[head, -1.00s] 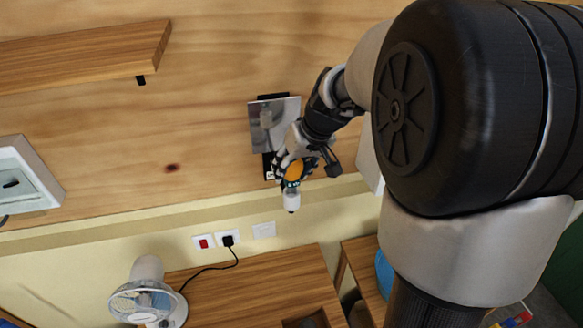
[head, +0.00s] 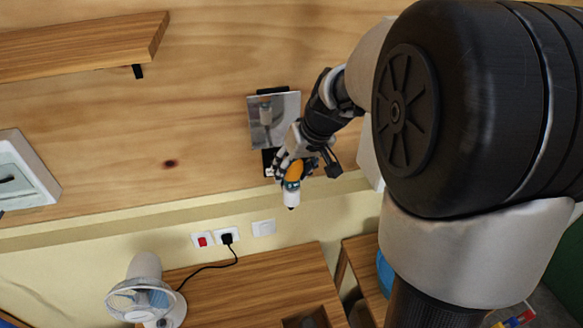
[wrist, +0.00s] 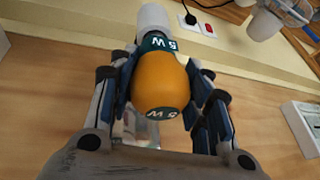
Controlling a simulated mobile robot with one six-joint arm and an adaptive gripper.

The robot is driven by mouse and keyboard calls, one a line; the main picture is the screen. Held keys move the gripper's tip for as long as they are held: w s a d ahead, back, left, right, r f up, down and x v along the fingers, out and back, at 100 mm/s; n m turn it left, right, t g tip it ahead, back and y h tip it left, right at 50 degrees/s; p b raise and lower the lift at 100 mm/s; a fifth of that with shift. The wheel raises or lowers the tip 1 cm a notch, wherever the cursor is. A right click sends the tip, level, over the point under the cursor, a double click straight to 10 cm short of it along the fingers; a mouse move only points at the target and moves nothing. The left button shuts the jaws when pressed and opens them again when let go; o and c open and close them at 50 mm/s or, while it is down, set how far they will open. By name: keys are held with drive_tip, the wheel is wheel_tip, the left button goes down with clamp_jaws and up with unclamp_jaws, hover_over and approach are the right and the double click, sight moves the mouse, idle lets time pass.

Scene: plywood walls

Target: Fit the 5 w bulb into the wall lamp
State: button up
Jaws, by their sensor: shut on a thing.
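In the head view the base points down. The wall lamp (head: 285,113) is a shiny plate with a dark mount on the plywood wall, just above and left of my gripper. My gripper hides its lower right part.
A wooden shelf (head: 80,50) juts out at the upper left, and a white framed box (head: 25,175) is at the left edge. Wall sockets (head: 227,237) and a fan (head: 147,295) with a cord are below. The wall left of the lamp is clear.

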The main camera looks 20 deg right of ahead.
drive_tip(key=shift+f+b, duration=0.7)
drive_tip(key=shift+f, duration=0.05)
drive_tip(key=o, duration=1.2)
drive_tip(key=shift+c, duration=0.2)
drive_tip(key=v, duration=1.2)
drive_tip(key=s+a+f+b, duration=0.4)
drive_tip(key=s+f+b, duration=0.2)
drive_tip(key=f, duration=0.2)
drive_tip(key=s+a+f+h+b, duration=0.1)
drive_tip(key=s+a+f+b, duration=0.2)
drive_tip(key=s+f+b, duration=0.4)
drive_tip(key=s+a+f+n+b, duration=0.1)
drive_tip(key=s+a+f+b, duration=0.3)
drive_tip(key=f, duration=0.6)
drive_tip(key=s+b, duration=0.2)
drive_tip(key=s, duration=0.1)
drive_tip(key=shift+s+a+f+h+b, duration=0.15)
drive_tip(key=shift+a+f+h+b, duration=0.15)
drive_tip(key=shift+f+h+b, duration=0.1)
